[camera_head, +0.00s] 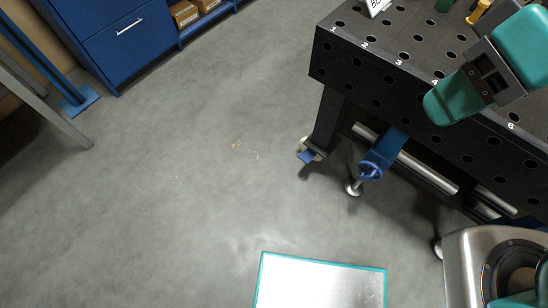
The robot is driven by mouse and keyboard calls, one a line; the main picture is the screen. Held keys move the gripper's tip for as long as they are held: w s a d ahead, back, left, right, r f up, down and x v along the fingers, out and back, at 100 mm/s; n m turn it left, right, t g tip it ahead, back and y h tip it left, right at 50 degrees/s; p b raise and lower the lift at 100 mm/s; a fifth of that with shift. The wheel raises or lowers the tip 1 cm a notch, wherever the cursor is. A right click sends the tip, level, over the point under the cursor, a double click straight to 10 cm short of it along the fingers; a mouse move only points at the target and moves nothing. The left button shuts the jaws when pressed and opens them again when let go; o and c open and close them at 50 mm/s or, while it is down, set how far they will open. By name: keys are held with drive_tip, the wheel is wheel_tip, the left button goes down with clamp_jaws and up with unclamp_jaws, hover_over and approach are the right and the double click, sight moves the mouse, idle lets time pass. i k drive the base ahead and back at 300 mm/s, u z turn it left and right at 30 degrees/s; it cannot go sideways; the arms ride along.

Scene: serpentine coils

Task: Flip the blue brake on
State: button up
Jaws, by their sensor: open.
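A small blue pedal (306,156), which looks like the brake, sits on the caster (318,147) under the near-left leg of the dark perforated table (385,75). Whether it is pressed down is too small to tell. My teal and grey arm (525,45) reaches in from the right over the table, well to the right of and above the pedal in the picture. No gripper fingers can be made out. Nothing covers the pedal.
A blue bracket (385,148) with a round blue handle and a foot stands right of the caster. A blue cabinet (130,45) is at upper left, with a blue-footed post (78,104) beside it. The grey floor (190,190) is clear in the middle.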

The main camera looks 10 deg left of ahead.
sight(307, 156)
drive_tip(key=u, duration=0.85)
drive_tip(key=k, duration=0.65)
drive_tip(key=u, duration=0.1)
drive_tip(key=i, duration=1.2)
drive_tip(key=z, duration=0.2)
